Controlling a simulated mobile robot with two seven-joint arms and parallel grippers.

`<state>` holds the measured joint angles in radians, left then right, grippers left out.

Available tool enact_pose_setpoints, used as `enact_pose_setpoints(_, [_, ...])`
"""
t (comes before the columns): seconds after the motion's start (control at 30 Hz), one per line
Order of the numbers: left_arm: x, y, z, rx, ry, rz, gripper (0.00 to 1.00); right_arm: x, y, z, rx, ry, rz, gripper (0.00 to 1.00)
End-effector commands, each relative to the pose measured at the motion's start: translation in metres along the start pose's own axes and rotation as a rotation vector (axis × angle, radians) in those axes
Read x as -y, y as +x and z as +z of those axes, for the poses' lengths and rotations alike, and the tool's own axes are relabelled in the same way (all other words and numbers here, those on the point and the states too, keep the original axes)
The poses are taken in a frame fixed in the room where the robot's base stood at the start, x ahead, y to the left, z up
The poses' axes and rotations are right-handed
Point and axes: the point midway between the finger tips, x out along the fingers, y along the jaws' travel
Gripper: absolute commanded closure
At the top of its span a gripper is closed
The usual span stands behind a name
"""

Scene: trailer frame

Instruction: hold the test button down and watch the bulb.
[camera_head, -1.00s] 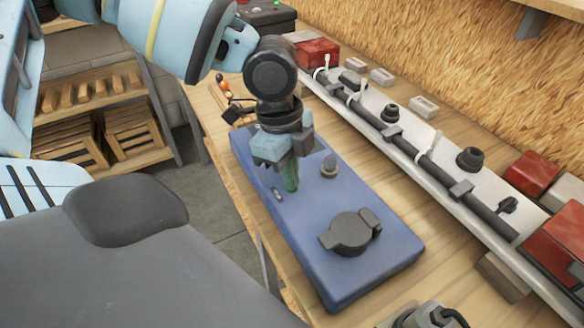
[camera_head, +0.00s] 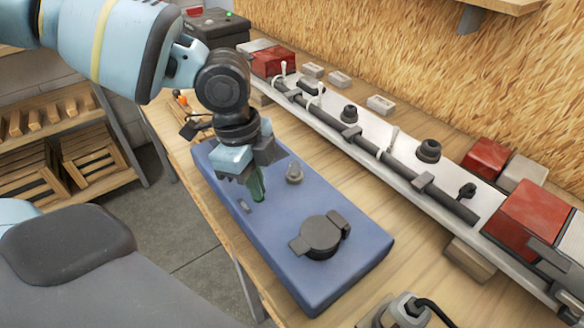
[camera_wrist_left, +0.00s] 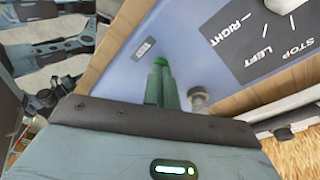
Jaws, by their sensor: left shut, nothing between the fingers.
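A blue box (camera_head: 300,277) lies on the bench and carries the test panel. My left gripper (camera_head: 259,194) is shut and empty, pointing down with its green fingertips at the box top. In the left wrist view the fingertips (camera_wrist_left: 160,68) are beside a small label (camera_wrist_left: 143,47) that seems to read TEST. The test button itself does not show; the fingers seem to cover it, and I cannot tell whether it is pressed. The bulb (camera_head: 294,173) stands on the wall side of the fingers, grey with no visible glow; it also shows in the left wrist view (camera_wrist_left: 198,98).
A black round socket (camera_head: 320,235) sits on the box's near end. A dark plate (camera_wrist_left: 258,40) reads RIGHT, LEFT and STOP. A pale rail (camera_head: 400,158) with black fittings and red lamps (camera_head: 535,220) runs along the wall side. A grey connector (camera_head: 402,312) lies in front.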

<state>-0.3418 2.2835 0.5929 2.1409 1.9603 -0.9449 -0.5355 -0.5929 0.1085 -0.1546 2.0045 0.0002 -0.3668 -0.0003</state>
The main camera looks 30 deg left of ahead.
Motion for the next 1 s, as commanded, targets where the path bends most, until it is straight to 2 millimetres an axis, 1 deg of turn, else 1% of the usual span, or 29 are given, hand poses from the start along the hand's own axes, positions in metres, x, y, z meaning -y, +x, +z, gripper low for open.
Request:
enact_pose_setpoints(0.47, [0.0, -0.001, 0.0, 0.0, 0.0, 0.001, 1.0, 0.001, -0.002, 0.002, 0.005, 0.001, -0.001, 0.64])
enact_pose_setpoints(1.0, [0.0, -0.037, -0.005, 0.0, 0.0, -0.003, 1.0, -0.001, -0.012, -0.025, -0.037, -0.006, 0.004, 0.64])
